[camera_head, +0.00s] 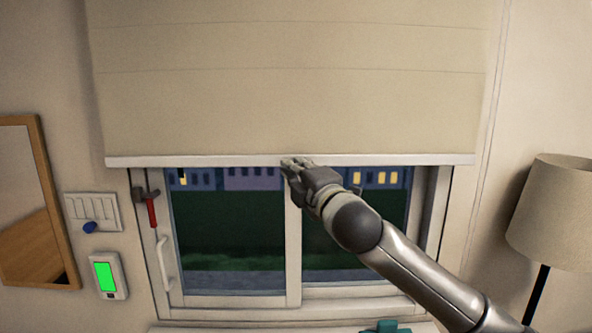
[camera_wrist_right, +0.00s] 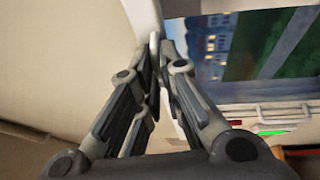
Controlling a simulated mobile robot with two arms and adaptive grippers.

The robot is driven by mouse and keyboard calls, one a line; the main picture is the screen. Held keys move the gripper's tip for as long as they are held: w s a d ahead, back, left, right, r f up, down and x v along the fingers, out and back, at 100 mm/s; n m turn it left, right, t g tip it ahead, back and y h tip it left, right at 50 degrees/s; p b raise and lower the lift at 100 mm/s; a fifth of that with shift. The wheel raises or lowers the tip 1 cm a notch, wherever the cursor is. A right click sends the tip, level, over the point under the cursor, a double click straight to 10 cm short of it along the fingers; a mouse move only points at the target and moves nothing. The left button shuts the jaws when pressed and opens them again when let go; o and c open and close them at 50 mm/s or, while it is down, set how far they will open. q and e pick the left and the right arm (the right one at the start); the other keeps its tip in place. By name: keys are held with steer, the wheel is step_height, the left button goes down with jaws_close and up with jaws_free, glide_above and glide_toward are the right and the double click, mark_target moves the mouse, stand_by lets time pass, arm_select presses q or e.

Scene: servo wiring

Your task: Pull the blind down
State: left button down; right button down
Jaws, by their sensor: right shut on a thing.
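The beige blind (camera_head: 290,105) hangs over the upper part of the window, with a white bottom bar (camera_head: 200,160) along its lower edge. The window (camera_head: 235,230) shows below the bar. My right gripper (camera_head: 290,165) is at the middle of the bar, shut on it. In the right wrist view the right gripper's fingers (camera_wrist_right: 155,45) close together on the pale bar, which is partly hidden between them. My left gripper is not in view.
A red-handled hammer (camera_head: 150,205) hangs at the window's left side above a white handle (camera_head: 162,262). A switch panel (camera_head: 93,212), a green-screened device (camera_head: 107,277) and a mirror (camera_head: 35,205) are to the left. A lamp (camera_head: 555,210) stands at the right.

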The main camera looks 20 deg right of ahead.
step_height(320, 180, down, 47)
steer(key=b, duration=2.8)
steer(key=shift+b, duration=0.3)
steer(key=shift+f, duration=0.1)
steer(key=shift+f, duration=0.1)
steer(key=c, duration=1.6)
jaws_free()
steer(key=shift+s, duration=0.15)
steer(key=s, duration=0.3)
steer(key=s+d+f, duration=0.1)
steer(key=s, duration=0.7)
steer(key=shift+s+d+f, duration=0.15)
steer(key=shift+s+d, duration=0.1)
